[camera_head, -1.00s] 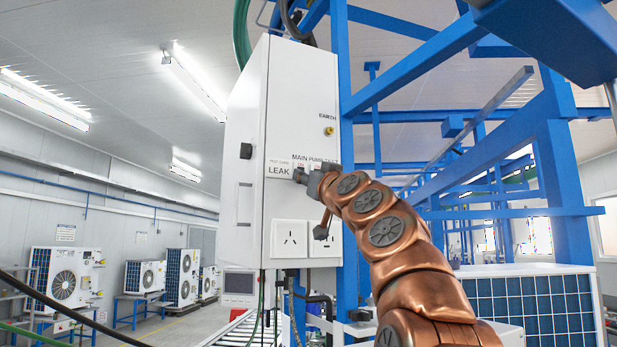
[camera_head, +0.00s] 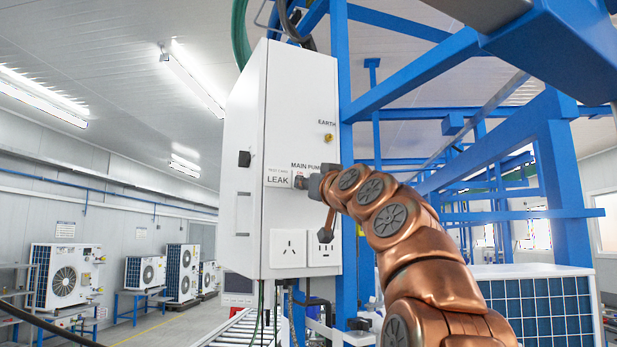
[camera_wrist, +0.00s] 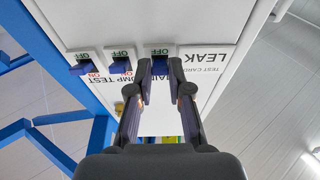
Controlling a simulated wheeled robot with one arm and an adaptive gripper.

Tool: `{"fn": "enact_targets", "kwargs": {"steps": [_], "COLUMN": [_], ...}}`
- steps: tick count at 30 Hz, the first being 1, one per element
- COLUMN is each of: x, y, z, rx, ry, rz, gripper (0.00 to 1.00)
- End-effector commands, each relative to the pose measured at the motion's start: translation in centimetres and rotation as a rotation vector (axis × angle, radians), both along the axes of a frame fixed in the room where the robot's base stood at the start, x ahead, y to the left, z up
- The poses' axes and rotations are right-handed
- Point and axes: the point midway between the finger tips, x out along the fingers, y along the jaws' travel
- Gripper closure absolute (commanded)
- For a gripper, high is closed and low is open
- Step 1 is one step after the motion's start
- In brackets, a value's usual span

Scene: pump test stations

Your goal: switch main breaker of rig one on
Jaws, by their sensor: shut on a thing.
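The white control box (camera_head: 300,110) carries a row of small breakers under the labels MAIN, PUMP and TEST. The main breaker (camera_wrist: 160,52), beside the LEAK label, has a blue lever and shows the word OFF upside down in the wrist view. My gripper (camera_wrist: 160,75) has its two dark fingers on either side of this lever, shut on it. In the head view my gripper (camera_head: 302,183) reaches the panel front beside the LEAK label and hides the breakers. The fingers hide part of the lever, so I cannot tell its exact position.
The pump breaker (camera_wrist: 118,62) and test breaker (camera_wrist: 83,64) sit close beside the main one. Sockets (camera_head: 288,247) are below on the box. Blue frame beams (camera_head: 347,120) stand right of the box. A yellow earth terminal (camera_head: 328,138) is above.

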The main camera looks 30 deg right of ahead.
Motion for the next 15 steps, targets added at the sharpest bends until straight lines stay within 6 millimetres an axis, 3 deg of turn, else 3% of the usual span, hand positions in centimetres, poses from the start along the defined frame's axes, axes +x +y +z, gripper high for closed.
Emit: {"fn": "enact_targets", "kwargs": {"steps": [15], "x": [-0.27], "y": [0.06], "z": [0.65], "rx": [0.015], "ry": [0.092], "rz": [-0.007], "gripper": [1.00]}}
